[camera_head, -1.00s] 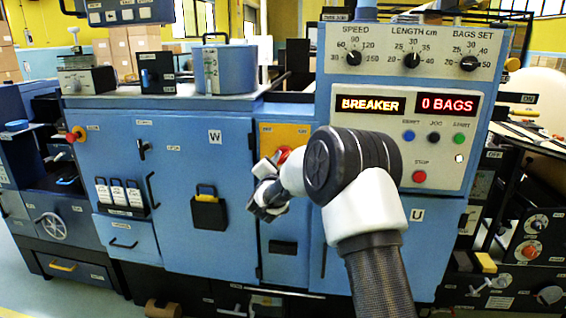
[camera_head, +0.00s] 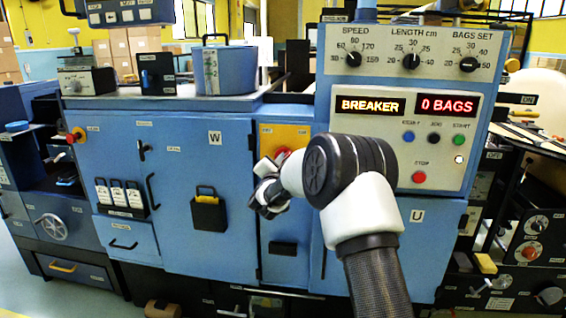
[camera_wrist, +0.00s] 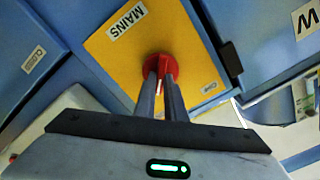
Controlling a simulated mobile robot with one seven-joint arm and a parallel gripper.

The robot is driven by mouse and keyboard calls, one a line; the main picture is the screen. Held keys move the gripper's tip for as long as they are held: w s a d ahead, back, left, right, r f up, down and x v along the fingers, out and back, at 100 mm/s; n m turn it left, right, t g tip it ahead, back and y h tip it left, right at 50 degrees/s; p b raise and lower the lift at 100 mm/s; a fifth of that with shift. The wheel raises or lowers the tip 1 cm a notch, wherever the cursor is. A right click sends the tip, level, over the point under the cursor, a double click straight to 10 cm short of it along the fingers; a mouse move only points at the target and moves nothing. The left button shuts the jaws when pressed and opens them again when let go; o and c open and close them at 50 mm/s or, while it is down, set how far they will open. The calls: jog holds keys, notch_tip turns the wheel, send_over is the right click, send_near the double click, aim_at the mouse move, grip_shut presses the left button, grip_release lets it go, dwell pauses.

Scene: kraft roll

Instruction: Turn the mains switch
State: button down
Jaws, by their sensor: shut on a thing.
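The mains switch is a red rotary knob on a yellow plate (camera_wrist: 115,62) labelled MAINS. In the wrist view the red knob (camera_wrist: 158,64) sits between the two fingers of my gripper (camera_wrist: 161,90), which are shut on it. In the head view the red knob (camera_head: 283,154) shows only in part behind my gripper (camera_head: 262,180) and arm. The display (camera_head: 370,105) on the panel reads BREAKER. The exact angle of the knob is hard to tell behind the fingers.
The upper panel has several dials and buttons, with a red stop button (camera_head: 419,177). A blue door with a W label (camera_head: 215,138) stands left of the yellow plate. A small black holder (camera_head: 208,213) sticks out from that door.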

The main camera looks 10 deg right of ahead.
jog(key=shift+w+a+n+p, duration=0.15)
jog(key=shift+n+p, duration=0.65)
jog(key=shift+n, duration=2.05)
jog(key=shift+s+a+n+p, duration=0.15)
jog(key=shift+n+p, duration=0.7)
jog(key=shift+n, duration=2.05)
jog(key=shift+w+a+n+p, duration=0.15)
jog(key=shift+n+p, duration=0.65)
jog(key=shift+n, duration=2.05)
jog(key=shift+f+n, duration=0.1)
jog(key=shift+n, duration=0.2)
jog(key=c, duration=1.8)
grip_release()
jog(key=p+v, duration=0.1)
jog(key=v, duration=1.6)
jog(key=shift+s, duration=0.25)
